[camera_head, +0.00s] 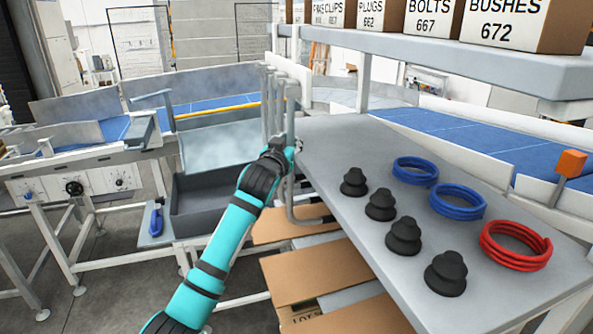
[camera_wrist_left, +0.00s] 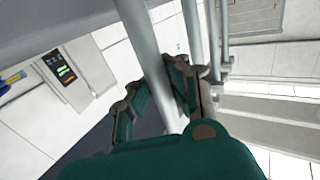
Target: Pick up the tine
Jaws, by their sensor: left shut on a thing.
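The tine (camera_head: 290,112) is a grey metal tube standing upright beside the left edge of the grey table, with its lower end bent to the right. My left gripper (camera_head: 287,146) is at the tine's middle, shut on it. In the left wrist view the tube (camera_wrist_left: 143,38) passes between the two teal fingers (camera_wrist_left: 163,88) of this gripper. The fingers hide part of the tube. Similar grey tubes (camera_head: 271,100) stand close behind it, and some also show in the left wrist view (camera_wrist_left: 193,32). My right gripper is not in view.
The grey table (camera_head: 335,150) holds several black ribbed cups (camera_head: 403,237), blue coils (camera_head: 457,202) and a red coil (camera_head: 514,246). A shelf (camera_head: 440,62) with labelled boxes is above it. Cardboard (camera_head: 300,268) lies below. A dark grey bin (camera_head: 205,222) stands left.

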